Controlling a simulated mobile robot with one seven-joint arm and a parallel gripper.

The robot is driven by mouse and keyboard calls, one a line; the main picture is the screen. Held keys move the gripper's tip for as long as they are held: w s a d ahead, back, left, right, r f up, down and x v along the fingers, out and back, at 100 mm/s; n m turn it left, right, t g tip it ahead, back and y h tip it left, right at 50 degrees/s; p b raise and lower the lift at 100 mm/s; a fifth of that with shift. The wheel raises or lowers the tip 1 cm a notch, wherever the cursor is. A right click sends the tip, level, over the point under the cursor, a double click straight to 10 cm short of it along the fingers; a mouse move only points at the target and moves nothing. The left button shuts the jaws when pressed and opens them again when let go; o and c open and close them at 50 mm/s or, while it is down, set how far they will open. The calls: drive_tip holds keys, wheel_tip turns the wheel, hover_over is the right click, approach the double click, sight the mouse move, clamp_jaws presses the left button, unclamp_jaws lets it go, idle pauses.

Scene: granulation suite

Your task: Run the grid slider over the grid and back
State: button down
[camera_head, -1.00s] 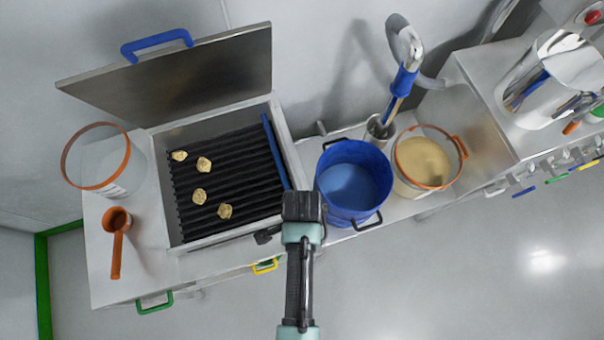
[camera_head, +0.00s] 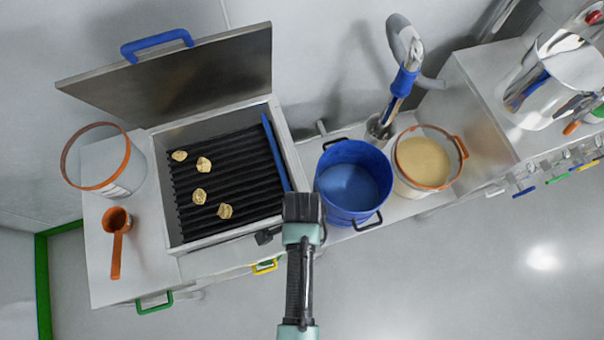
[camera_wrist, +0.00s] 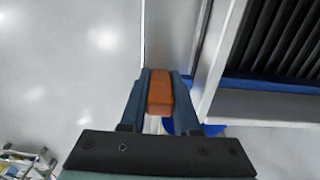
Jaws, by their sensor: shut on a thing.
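The grid (camera_head: 255,190) is a black ribbed panel inside an open steel box. The grid slider (camera_head: 276,152) is a blue bar along the grid's right end. In the wrist view the blue bar (camera_wrist: 275,86) lies beside the black ribs (camera_wrist: 285,40). In that view my gripper (camera_wrist: 160,78) is shut on an orange block (camera_wrist: 160,95), which appears to be the slider's handle, outside the box wall. A blue piece (camera_wrist: 180,127) shows just behind it. In the head view my wrist hides the fingers and the slider's near end.
Several yellowish lumps (camera_head: 201,196) lie on the grid's left half. The box lid (camera_head: 185,72) stands open behind. A blue bucket (camera_head: 350,187) stands close to the right of my wrist. An orange scoop (camera_head: 117,245) and an orange-rimmed container (camera_head: 123,180) are at the left.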

sight(199, 267)
drive_tip(key=shift+a, duration=0.1)
drive_tip(key=shift+s+a+p, duration=0.25)
drive_tip(key=shift+s+a, duration=0.05)
drive_tip(key=shift+a, duration=0.55)
drive_tip(key=shift+s+a+p, duration=0.2)
drive_tip(key=shift+s+a, duration=0.1)
drive_tip(key=shift+a, duration=0.5)
drive_tip(key=shift+s+a+p, duration=0.25)
drive_tip(key=shift+s+a, duration=0.05)
drive_tip(key=shift+a, duration=0.55)
drive_tip(key=shift+s+a+p, duration=0.1)
drive_tip(key=shift+s+a, duration=0.35)
drive_tip(key=shift+a, duration=0.9)
drive_tip(key=shift+s+a+p, duration=0.15)
drive_tip(key=shift+s+a, duration=0.25)
drive_tip(key=shift+a, duration=0.95)
drive_tip(key=shift+s+a+p, duration=0.1)
drive_tip(key=shift+s+a, duration=0.35)
drive_tip(key=shift+a, duration=1)
drive_tip(key=shift+s+a+b, duration=0.35)
drive_tip(key=shift+s+a, duration=0.25)
drive_tip(key=shift+a, duration=1.3)
drive_tip(key=shift+s+a+b, duration=0.4)
drive_tip(key=shift+s+a, duration=0.25)
drive_tip(key=shift+a, duration=1.2)
drive_tip(key=shift+s+a+b, duration=0.35)
drive_tip(key=shift+s+a, duration=0.25)
drive_tip(key=shift+a, duration=1.3)
drive_tip(key=shift+r, duration=0.1)
